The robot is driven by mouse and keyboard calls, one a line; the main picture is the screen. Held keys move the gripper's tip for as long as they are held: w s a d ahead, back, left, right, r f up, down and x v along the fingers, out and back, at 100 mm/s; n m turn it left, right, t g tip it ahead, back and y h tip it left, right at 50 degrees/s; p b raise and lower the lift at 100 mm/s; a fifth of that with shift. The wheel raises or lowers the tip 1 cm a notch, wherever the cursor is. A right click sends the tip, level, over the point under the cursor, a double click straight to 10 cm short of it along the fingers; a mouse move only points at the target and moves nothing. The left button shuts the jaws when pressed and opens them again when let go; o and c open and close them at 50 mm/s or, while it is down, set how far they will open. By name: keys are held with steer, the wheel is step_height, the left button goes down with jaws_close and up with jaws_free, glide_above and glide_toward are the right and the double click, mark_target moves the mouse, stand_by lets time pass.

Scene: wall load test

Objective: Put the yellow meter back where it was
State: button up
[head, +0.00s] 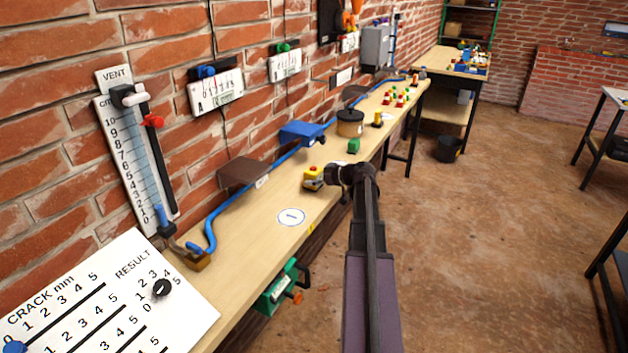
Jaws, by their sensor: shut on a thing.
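The yellow meter (312,174) is a small block with a red spot on top and a pale lower part. It is at the middle of the head view, over the light wooden bench (250,235). My gripper (328,175) reaches it from the right and is shut on it. The fingertips are small and partly hidden, and I cannot tell whether the meter touches the bench top. A white round mark with a "1" (291,216) lies bare on the bench, nearer than the meter.
A green block (354,145), a round brown tin (350,123) and a blue box (301,132) stand beyond the meter. A brown wall plate (243,172) and a blue hose (228,205) run along the wall side. A green device (277,288) hangs at the bench's front edge.

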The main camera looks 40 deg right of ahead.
steer(key=shift+f, duration=0.15)
steer(key=o, duration=1.1)
steer(key=shift+o, duration=0.2)
steer(key=shift+r, duration=0.3)
steer(key=p+v, duration=0.4)
steer(key=v, duration=0.8)
steer(key=shift+f, duration=0.1)
